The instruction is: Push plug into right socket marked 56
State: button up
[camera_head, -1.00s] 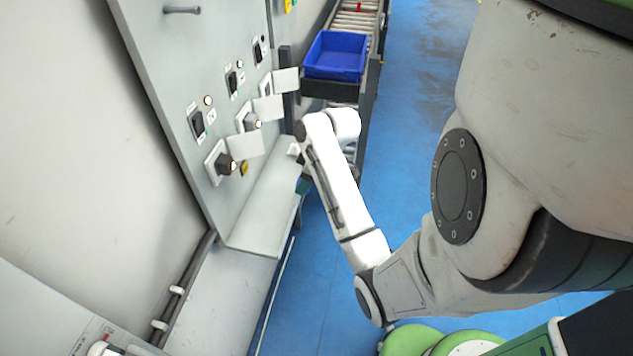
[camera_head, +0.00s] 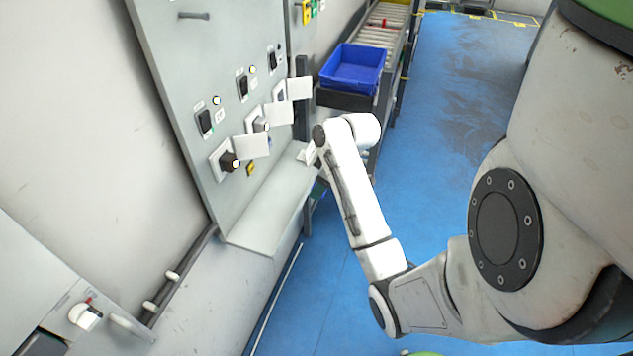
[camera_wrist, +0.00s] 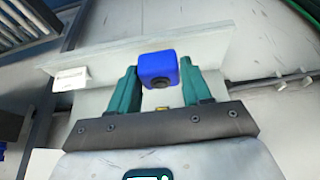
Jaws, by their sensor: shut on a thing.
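My gripper (camera_wrist: 159,72) has two green fingers, shut on a blue plug (camera_wrist: 157,66) with a dark round end, in the wrist view. In the head view the gripper is mostly hidden behind my white arm, near the panel's lower shelf. The grey wall panel (camera_head: 180,70) carries a row of three sockets with raised light covers. The near socket (camera_head: 220,160) and the middle socket (camera_head: 253,122) each have a dark plug-like piece in them. The far, right-hand socket (camera_head: 279,91) is partly covered by its flap. The number 56 cannot be read.
A grey shelf (camera_head: 270,205) juts out under the sockets. A blue bin (camera_head: 352,68) stands on a conveyor beyond my arm. Black switches sit above the sockets. The blue floor (camera_head: 440,150) to the right is clear.

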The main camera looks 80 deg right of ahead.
jog(key=w+a+f+b, duration=0.2)
jog(key=w+a+f, duration=0.3)
jog(key=w+a, duration=0.4)
jog(key=w+a+f+b, duration=0.1)
jog(key=w+a+f, duration=0.2)
jog(key=a, duration=0.7)
jog(key=w+a+f+b, duration=0.1)
jog(key=w+a+f, duration=0.1)
jog(key=a, duration=0.8)
jog(key=w+a+f+n+b, duration=0.1)
jog(key=w+a+f, duration=0.2)
jog(key=a, duration=0.8)
jog(key=shift+w+f+y, duration=0.3)
jog(key=shift+w+f, duration=0.05)
jog(key=shift+f, duration=0.05)
jog(key=shift+d, duration=0.15)
